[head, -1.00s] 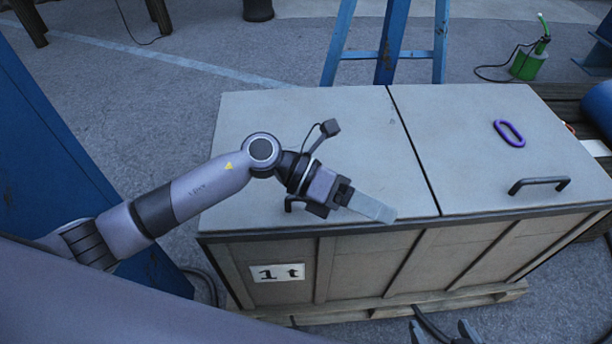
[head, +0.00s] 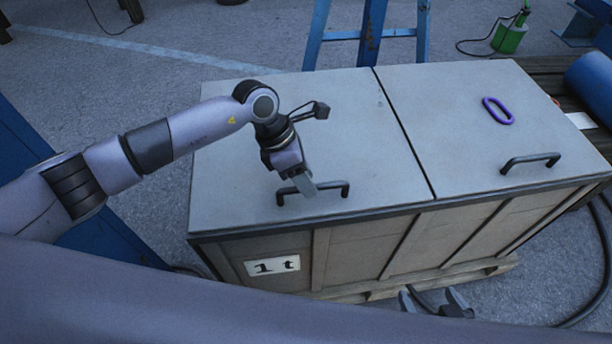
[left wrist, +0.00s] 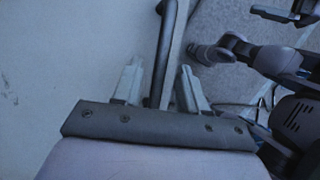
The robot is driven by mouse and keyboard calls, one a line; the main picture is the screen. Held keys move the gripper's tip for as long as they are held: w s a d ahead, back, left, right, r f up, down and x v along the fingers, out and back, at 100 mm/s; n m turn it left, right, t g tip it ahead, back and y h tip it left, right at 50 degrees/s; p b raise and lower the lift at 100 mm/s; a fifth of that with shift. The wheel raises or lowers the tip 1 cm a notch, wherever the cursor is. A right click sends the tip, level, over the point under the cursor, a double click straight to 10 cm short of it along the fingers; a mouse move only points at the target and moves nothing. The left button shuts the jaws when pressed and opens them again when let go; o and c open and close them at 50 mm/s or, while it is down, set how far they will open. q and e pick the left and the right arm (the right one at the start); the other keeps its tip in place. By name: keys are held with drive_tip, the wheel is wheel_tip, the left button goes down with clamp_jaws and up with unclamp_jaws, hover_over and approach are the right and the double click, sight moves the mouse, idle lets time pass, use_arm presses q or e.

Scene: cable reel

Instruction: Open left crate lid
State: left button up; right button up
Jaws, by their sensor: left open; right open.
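The crate's left lid (head: 240,130) is a flat grey panel lying closed on the left half of the crate. Its black bar handle (head: 335,187) is near the front edge. My left gripper (head: 306,189) is over this handle, pointing down. In the left wrist view the open fingers (left wrist: 158,86) are on either side of the handle bar (left wrist: 166,50); I cannot tell whether they touch it. My right gripper (head: 436,298) is open and empty, low in front of the crate.
The closed right lid (head: 450,110) has its own black handle (head: 530,161) and a purple ring (head: 497,111) on it. A blue ladder (head: 368,35) stands behind the crate. A black hose (head: 603,260) lies on the floor at the right.

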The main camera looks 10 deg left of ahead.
use_arm(q)
drive_tip(key=shift+d+f, duration=0.15)
drive_tip(key=shift+f, duration=0.15)
